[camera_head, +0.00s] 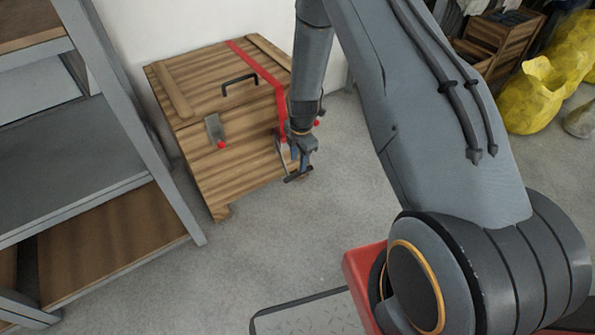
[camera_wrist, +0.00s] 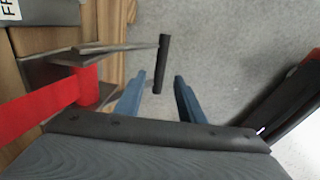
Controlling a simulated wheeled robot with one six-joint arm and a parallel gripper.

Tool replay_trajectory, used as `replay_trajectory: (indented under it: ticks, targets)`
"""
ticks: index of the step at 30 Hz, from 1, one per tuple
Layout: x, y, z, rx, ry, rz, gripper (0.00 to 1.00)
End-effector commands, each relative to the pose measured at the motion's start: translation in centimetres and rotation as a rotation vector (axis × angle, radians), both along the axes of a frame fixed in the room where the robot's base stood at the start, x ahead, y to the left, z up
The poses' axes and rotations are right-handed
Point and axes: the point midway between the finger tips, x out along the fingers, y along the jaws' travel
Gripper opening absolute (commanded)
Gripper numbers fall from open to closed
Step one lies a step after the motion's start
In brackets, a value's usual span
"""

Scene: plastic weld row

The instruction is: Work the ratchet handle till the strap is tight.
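A wooden crate (camera_head: 233,165) stands against the wall in the head view, with a red strap (camera_head: 262,70) running over its lid and down the front. The strap also shows in the wrist view (camera_wrist: 40,108), entering the metal ratchet (camera_wrist: 88,68). The ratchet handle (camera_wrist: 162,60) ends in a black crossbar, which sticks out from the crate front; it also shows in the head view (camera_head: 298,176). My gripper (camera_wrist: 160,79) is open, its two blue fingers apart on either side of the bar's near end. Gaps show between bar and fingers. In the head view my gripper (camera_head: 301,160) partly hides the ratchet.
A grey metal shelf rack (camera_head: 135,120) stands at the left, close to the crate. Yellow sacks (camera_head: 530,95) and a wooden box (camera_head: 495,45) are at the back right. The concrete floor in front of the crate (camera_head: 255,240) is clear.

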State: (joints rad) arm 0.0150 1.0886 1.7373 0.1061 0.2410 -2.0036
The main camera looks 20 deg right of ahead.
Motion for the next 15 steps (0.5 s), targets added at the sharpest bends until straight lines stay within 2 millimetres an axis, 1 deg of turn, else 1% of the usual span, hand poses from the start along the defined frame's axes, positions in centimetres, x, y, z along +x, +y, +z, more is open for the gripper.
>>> replay_trajectory:
  ticks: [1,3,9,15]
  targets:
    - [0.0,0.0,-1.0,0.000,0.002,0.000,0.35]
    - [0.0,0.1,-2.1,0.000,0.003,-0.001,0.35]
    - [0.3,0.1,-5.0,0.000,0.002,0.000,0.35]
    - [0.4,0.2,-6.4,0.000,0.002,0.000,0.35]
